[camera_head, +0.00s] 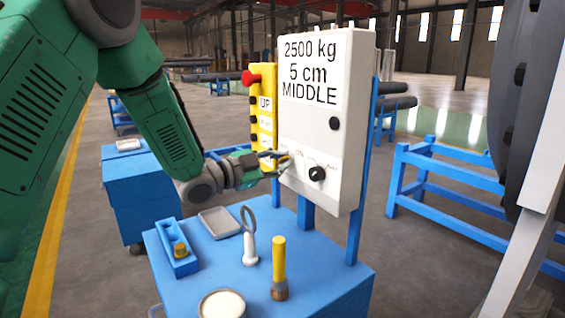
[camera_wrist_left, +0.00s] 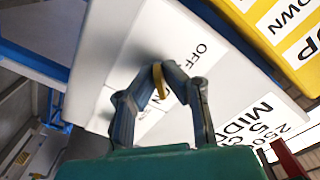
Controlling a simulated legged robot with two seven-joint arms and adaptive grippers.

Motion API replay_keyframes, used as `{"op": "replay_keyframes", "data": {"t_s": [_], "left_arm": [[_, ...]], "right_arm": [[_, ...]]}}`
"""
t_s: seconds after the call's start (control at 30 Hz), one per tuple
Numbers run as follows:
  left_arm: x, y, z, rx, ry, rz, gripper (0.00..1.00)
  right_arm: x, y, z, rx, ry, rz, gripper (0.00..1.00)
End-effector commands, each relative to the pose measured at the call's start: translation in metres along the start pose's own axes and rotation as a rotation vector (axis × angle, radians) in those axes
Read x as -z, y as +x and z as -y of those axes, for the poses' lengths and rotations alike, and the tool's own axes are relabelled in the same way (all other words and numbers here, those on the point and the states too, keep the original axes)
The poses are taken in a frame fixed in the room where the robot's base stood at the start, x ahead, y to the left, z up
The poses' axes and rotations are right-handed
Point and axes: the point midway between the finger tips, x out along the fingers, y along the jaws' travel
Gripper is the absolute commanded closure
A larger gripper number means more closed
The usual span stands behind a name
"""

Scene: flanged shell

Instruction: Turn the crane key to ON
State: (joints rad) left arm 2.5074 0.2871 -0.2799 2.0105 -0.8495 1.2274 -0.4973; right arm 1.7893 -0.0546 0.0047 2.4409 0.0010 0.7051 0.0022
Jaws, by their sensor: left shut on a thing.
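The white crane panel (camera_head: 320,115) stands upright behind the blue cart and reads "2500 kg 5 cm MIDDLE". My left gripper (camera_head: 284,162) is at the lower left of its face. In the left wrist view, the fingers of my left gripper (camera_wrist_left: 165,76) are closed on a small yellow key (camera_wrist_left: 160,82) at the panel face, beside the word OFF (camera_wrist_left: 200,47). The fingers hide part of the key and its surroundings, so I cannot tell its exact angle. My right gripper is not in view.
A black knob (camera_head: 317,173) sits on the panel right of my left gripper. A yellow button box (camera_head: 262,120) with a red button (camera_head: 250,77) is at its left. The blue cart (camera_head: 335,285) holds a magnifier-like ring tool (camera_head: 249,240), a yellow-handled tool (camera_head: 279,262) and dishes.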

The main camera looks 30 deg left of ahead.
Motion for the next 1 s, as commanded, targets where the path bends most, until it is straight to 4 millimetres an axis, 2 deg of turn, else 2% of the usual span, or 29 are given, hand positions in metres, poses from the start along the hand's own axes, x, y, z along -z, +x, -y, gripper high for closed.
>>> {"op": "replay_keyframes", "data": {"t_s": [0.03, 0.07, 0.1, 0.13, 0.43, 0.57, 1.0], "left_arm": [[-0.001, 0.000, -0.001, -0.001, -0.001, 0.002, 1.00], [-0.001, 0.000, -0.001, -0.001, -0.001, 0.002, 0.90], [-0.001, 0.000, -0.001, -0.001, -0.001, 0.002, 0.76], [-0.001, 0.000, -0.001, -0.001, -0.001, 0.002, 0.74], [0.000, -0.001, 0.000, -0.001, -0.001, 0.001, 0.74], [0.000, -0.011, 0.000, 0.001, -0.001, 0.001, 0.74], [-0.003, -0.097, 0.000, 0.000, -0.004, 0.002, 0.74]], "right_arm": [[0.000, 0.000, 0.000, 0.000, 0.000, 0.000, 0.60], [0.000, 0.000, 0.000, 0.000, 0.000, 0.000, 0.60], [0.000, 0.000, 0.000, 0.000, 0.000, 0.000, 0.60], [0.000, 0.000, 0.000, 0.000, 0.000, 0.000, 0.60], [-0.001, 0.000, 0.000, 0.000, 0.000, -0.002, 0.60], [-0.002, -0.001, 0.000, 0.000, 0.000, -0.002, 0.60], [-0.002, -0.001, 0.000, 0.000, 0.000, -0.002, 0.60]]}}
